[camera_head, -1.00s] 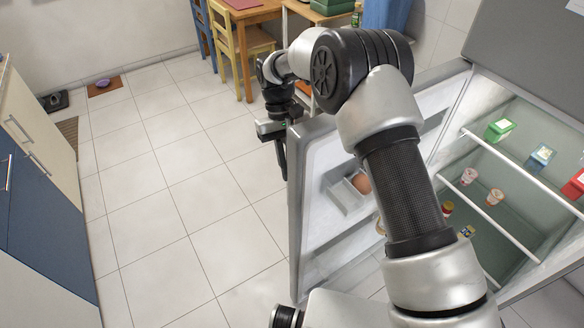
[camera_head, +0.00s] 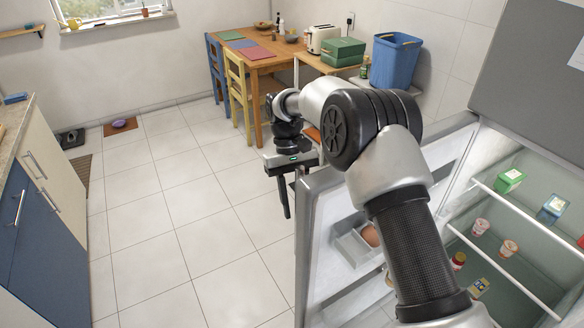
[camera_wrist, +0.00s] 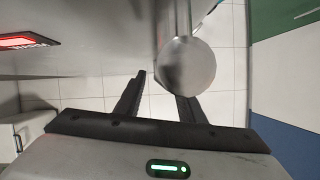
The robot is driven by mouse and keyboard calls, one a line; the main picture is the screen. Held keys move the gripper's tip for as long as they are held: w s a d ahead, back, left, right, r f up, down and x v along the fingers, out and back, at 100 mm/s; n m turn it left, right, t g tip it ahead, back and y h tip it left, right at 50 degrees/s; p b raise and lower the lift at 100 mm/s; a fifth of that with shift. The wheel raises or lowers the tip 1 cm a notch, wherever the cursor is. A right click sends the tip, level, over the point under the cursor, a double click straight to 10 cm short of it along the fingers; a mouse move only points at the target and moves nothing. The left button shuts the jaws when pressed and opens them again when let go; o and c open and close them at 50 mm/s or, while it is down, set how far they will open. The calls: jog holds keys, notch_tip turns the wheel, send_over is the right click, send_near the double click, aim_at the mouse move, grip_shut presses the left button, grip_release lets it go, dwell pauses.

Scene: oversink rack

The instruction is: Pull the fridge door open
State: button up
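The fridge door (camera_head: 312,240) stands wide open, swung out from the fridge (camera_head: 500,235), whose lit shelves show at the right. In the wrist view the door's grey outer face (camera_wrist: 90,62) fills the upper left, with a red label on it. A round-ended metal handle (camera_wrist: 187,65) hangs down at the upper middle and overlaps the tip of the right finger. My gripper (camera_wrist: 162,90) has its two dark fingers apart, nothing clearly held between them. In the head view my gripper (camera_head: 284,185) is at the outer side of the door's free edge; the handle is hidden there.
The tiled floor (camera_head: 180,230) left of the door is clear. Blue and cream cabinets (camera_head: 45,245) line the left. A table (camera_head: 262,58) with chairs, and a side table with a toaster (camera_head: 324,40) and blue bin (camera_head: 394,62), stand behind. Small food items sit on the fridge shelves.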

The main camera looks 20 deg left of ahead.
jog(key=p+v, duration=0.2)
jog(key=v, duration=1.1)
jog(key=shift+r+p, duration=0.3)
jog(key=shift+p, duration=0.05)
jog(key=shift+w+a, duration=0.1)
jog(key=s+d+r+m+t+y+p, duration=0.1)
jog(key=s+d+r+m+t, duration=0.1)
jog(key=d+r, duration=0.75)
jog(key=s+d+r+m+t+y+p, duration=0.1)
jog(key=s+d+r+t, duration=0.1)
jog(key=d+r, duration=0.75)
jog(key=s+d+r+m+t+p, duration=0.1)
jog(key=s+d+r+m+t, duration=0.2)
jog(key=s+d, duration=0.7)
jog(key=s+d+f+t, duration=0.1)
jog(key=s+d+f, duration=0.1)
jog(key=s, duration=0.3)
jog(key=s+d+f+m+t, duration=0.1)
jog(key=s+d+f, duration=0.1)
jog(key=s, duration=0.4)
jog(key=shift+s+d+f+y+p, duration=0.2)
jog(key=shift+y+p, duration=0.1)
jog(key=shift+p, duration=0.05)
